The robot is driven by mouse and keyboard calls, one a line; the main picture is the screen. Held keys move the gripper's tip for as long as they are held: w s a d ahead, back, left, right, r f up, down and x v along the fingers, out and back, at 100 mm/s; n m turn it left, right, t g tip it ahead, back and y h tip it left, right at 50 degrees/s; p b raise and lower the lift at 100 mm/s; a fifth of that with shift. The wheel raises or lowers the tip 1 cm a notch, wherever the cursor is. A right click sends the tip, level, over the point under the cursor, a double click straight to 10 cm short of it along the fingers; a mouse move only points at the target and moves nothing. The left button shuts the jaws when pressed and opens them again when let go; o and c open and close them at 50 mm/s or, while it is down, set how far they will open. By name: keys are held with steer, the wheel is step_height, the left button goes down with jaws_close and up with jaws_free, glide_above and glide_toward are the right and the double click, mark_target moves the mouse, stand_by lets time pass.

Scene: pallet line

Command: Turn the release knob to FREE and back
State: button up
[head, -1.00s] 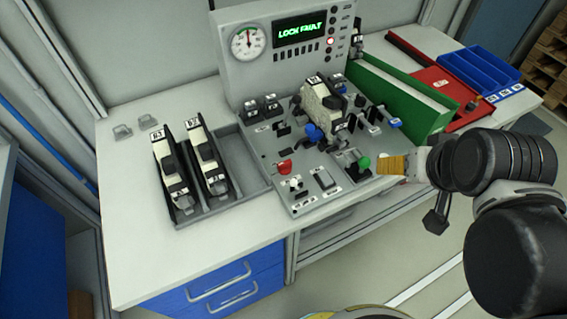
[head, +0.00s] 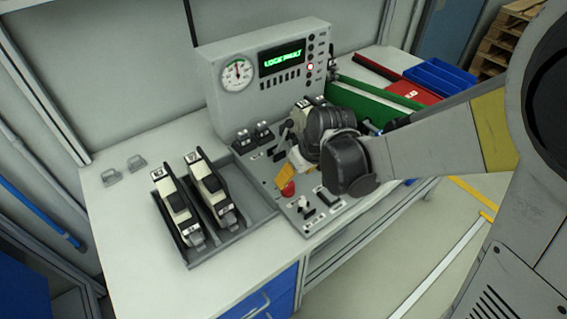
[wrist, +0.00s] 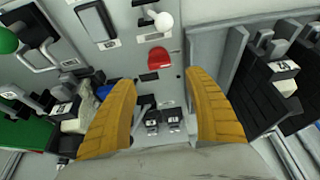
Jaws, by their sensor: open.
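A red knob (head: 288,189) stands on the grey control panel (head: 306,228). The small labels are unreadable, so I cannot confirm it is the release knob. The red knob also shows in the wrist view (wrist: 160,60), just beyond my fingertips and between their lines. My gripper (head: 281,178) has yellow fingers and hangs over the panel close to the red knob. In the wrist view my gripper (wrist: 160,78) is open, with nothing between its fingers. My wrist hides much of the panel's right side in the head view.
A tray (head: 258,208) with two black-and-white units stands left of the panel. A white-tipped lever (wrist: 162,20) is near the red knob. The bench's left front is clear.

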mark_target(288, 189)
steer(key=b+x, duration=0.3)
steer(key=x, duration=0.5)
steer(key=shift+f, duration=0.1)
steer(key=c, duration=1.2)
